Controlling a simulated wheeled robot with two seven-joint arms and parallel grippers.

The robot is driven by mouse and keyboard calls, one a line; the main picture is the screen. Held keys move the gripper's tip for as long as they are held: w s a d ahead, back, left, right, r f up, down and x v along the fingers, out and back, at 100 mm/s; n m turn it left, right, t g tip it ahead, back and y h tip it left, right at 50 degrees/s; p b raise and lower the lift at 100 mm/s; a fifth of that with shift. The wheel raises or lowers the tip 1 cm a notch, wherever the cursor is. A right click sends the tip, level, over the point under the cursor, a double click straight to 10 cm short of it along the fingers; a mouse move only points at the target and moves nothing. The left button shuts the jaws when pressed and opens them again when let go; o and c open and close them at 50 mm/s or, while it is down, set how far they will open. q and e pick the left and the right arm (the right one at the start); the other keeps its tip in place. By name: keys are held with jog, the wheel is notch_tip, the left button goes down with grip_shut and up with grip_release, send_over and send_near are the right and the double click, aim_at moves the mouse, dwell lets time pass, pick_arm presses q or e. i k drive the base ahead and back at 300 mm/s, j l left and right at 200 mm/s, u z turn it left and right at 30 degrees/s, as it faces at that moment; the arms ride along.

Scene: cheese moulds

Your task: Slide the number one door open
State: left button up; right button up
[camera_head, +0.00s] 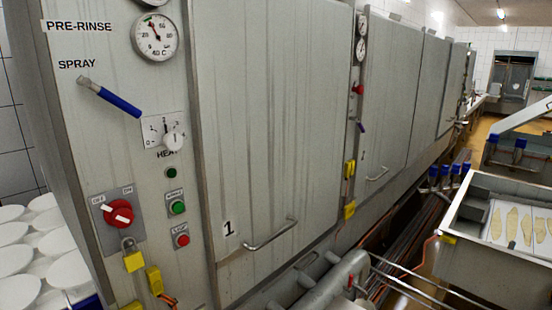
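The number one door (273,130) is a large grey metal panel in the middle-left of the head view, marked with a black "1" label (229,228) near its lower left corner. A metal bar handle (270,235) runs along its lower edge, tilted up to the right. The panel covers its opening and no gap shows along its left edge. Its top is cut off by the frame. Neither of my grippers shows in the view.
Left of the door, a control panel (115,165) carries a blue-handled lever (118,103), a dial gauge (154,37) and a red switch (119,213). Pipes (335,280) run below the door. A metal basin (480,245) stands at right. White round moulds (40,250) fill the lower left.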

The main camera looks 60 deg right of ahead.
aim_at(274, 76)
jog(key=z, duration=2.05)
